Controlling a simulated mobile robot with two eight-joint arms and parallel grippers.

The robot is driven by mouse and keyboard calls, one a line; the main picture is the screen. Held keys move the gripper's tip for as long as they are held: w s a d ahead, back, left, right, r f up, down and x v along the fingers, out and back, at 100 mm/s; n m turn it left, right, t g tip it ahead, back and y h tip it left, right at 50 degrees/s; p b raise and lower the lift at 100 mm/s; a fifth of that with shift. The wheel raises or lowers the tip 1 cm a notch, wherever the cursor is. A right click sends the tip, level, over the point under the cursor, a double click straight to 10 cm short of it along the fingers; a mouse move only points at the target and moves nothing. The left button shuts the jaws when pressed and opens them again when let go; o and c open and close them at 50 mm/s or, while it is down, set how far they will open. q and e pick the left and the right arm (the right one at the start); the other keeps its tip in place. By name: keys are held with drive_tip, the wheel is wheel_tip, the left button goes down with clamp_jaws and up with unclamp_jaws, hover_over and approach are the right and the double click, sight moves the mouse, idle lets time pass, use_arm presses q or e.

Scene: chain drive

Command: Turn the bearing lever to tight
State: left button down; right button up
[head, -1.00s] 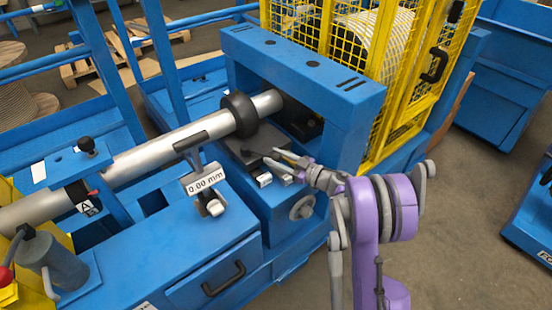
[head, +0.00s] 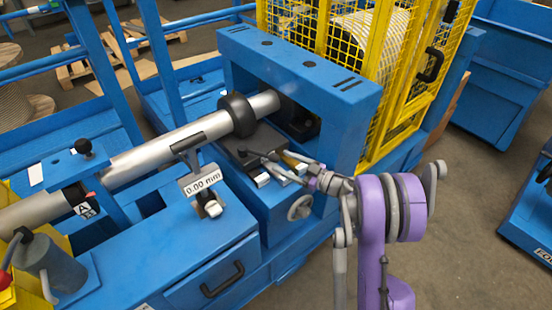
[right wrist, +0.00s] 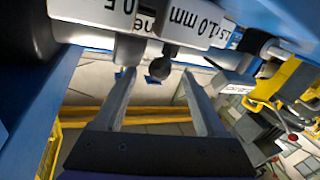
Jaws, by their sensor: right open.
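No part is clearly marked as the bearing lever, so I cannot tell which one it is. A small red-tipped lever (head: 90,195) sits by an A/B plate (head: 82,209) on the left bearing post of the silver shaft (head: 160,150). A black knob (head: 84,146) stands on top of that post. My right gripper (head: 270,162) is open and empty, over the small blocks by the blue frame. In the right wrist view its fingers (right wrist: 158,76) are apart below labelled gauge blocks (right wrist: 190,22). My left gripper is out of view.
A T-handled gauge marked 0.00 mm (head: 203,182) stands on the blue bench (head: 150,240). A black collar (head: 239,115) is on the shaft. The blue frame (head: 310,75) and yellow cage (head: 400,80) stand behind. A grey cylinder (head: 58,270) is at front left.

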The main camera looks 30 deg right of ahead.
drive_tip(key=v, duration=0.6)
drive_tip(key=shift+s, duration=0.15)
